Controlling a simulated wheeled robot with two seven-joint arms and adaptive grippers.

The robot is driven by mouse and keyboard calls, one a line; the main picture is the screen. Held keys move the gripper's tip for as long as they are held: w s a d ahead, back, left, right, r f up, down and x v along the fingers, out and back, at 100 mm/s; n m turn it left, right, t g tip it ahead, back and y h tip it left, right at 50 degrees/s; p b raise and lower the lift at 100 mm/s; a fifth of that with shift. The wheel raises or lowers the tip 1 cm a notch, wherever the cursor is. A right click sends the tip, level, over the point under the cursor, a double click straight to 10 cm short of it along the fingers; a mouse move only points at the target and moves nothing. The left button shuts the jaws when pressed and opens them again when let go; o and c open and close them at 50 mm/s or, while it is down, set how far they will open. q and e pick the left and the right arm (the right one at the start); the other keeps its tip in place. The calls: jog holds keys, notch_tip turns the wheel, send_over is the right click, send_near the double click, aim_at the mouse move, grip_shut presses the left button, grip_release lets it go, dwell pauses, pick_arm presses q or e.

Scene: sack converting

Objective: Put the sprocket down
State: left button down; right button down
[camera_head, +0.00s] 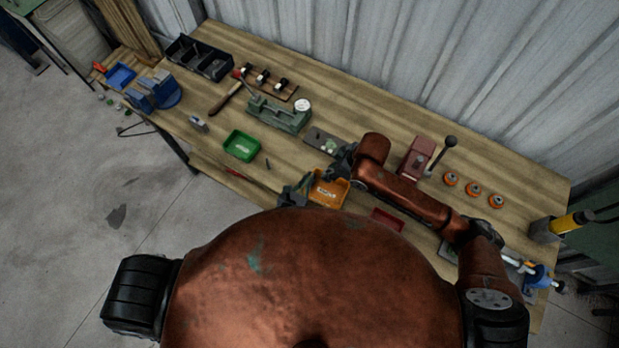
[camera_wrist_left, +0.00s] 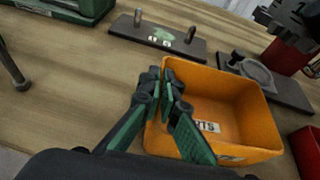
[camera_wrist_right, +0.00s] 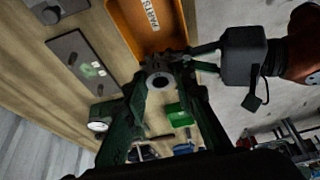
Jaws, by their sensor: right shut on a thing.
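The sprocket (camera_wrist_right: 160,80), a small grey round part with a central hole, sits between the fingertips of my right gripper (camera_wrist_right: 162,84), which is shut on it. In the head view my right gripper (camera_head: 340,168) is over the bench behind the orange bin (camera_head: 331,186); the sprocket is hard to make out there. My left gripper (camera_wrist_left: 162,88) is at the left wall of the orange bin (camera_wrist_left: 235,100), its fingertips close together. Whether they pinch the wall is unclear. The bin's visible interior looks empty.
A dark plate with two pegs (camera_wrist_left: 150,38) lies behind the bin, and a second dark plate (camera_wrist_left: 290,92) carries a grey disc. A green bin (camera_head: 242,145), green machine (camera_head: 278,114), red lever press (camera_head: 417,158) and red bin (camera_head: 387,219) stand around.

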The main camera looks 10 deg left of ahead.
send_near(324, 192)
jog(key=shift+n, duration=0.4)
jog(key=x, duration=0.5)
jog(key=shift+w+f, duration=0.1)
jog(key=shift+w, duration=0.1)
jog(key=shift+f, duration=0.1)
jog(key=c, duration=1.9)
grip_release()
jog(key=v, duration=1.2)
jog(key=shift+w, duration=0.1)
pick_arm(q)
jog(key=c, duration=2.6)
grip_release()
jog(key=shift+c, duration=0.2)
jog(key=o, duration=0.6)
jog(key=shift+c, duration=0.2)
